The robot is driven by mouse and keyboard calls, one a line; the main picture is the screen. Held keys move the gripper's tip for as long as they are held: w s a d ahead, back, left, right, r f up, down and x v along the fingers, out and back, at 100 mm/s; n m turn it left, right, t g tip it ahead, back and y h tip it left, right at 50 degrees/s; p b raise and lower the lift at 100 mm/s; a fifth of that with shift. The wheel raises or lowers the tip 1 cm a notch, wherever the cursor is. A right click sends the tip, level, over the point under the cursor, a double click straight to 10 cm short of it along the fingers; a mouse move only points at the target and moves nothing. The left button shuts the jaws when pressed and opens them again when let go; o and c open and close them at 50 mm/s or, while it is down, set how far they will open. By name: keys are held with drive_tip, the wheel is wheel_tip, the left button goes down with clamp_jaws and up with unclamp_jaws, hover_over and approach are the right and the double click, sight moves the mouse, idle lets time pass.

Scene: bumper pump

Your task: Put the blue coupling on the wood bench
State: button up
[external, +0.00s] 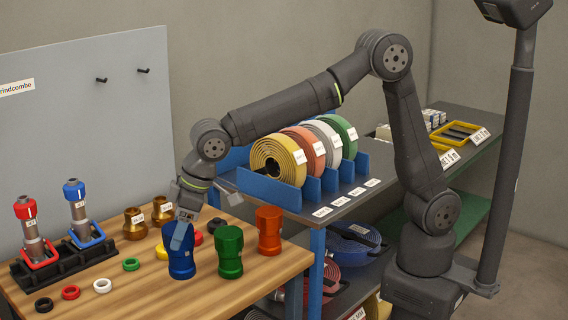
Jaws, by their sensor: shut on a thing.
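The blue coupling (180,264) is upright at the wood bench (206,296), left of a green coupling (229,252). My gripper (182,234) points down from above and is shut on the blue coupling's upper part. The coupling's base appears at or very near the bench top; I cannot tell whether it touches. Part of the coupling's top is hidden by the gripper.
An orange-red coupling (268,231) stands right of the green one. Brass fittings (134,224) and a black rack (62,262) with nozzles stand left. Rolled hoses (278,162) stand behind. The bench's front middle is clear.

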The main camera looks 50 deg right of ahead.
sight(181, 255)
drive_tip(key=shift+f, duration=3.3)
drive_tip(key=shift+f, duration=0.15)
drive_tip(key=o, duration=1.6)
drive_tip(key=shift+c, duration=0.2)
drive_tip(key=v, duration=1.2)
drive_tip(key=shift+w, duration=0.1)
drive_tip(key=shift+a, duration=0.1)
